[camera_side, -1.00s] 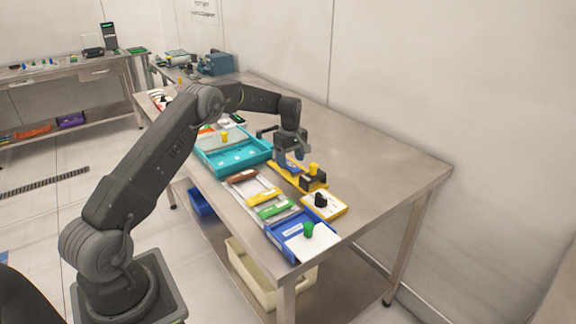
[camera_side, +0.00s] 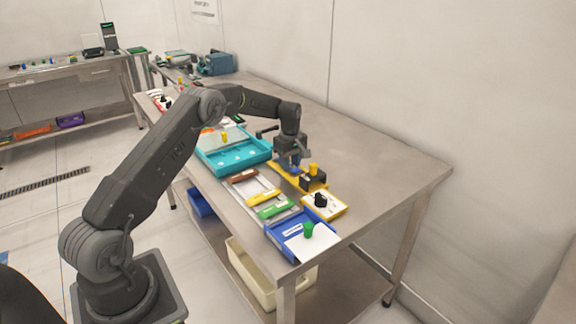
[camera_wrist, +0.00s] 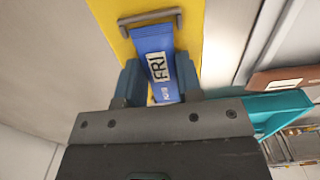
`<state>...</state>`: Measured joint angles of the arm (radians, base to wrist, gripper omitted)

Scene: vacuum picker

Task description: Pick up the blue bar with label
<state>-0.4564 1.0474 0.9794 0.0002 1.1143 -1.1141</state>
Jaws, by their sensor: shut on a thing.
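The bar is over a yellow base (camera_wrist: 115,14) with a grey metal handle. In the side view my gripper (camera_side: 290,163) points down at the yellow base (camera_side: 281,171), and the bar is mostly hidden by the gripper. I cannot tell whether the bar still touches the base.
A yellow knob on a black block (camera_side: 313,180) stands close to the gripper. A teal tray (camera_side: 208,172), brown, yellow and green bars (camera_side: 273,209), and a blue tray (camera_side: 272,238) lie nearer the front. The table's right side (camera_side: 380,170) is clear.

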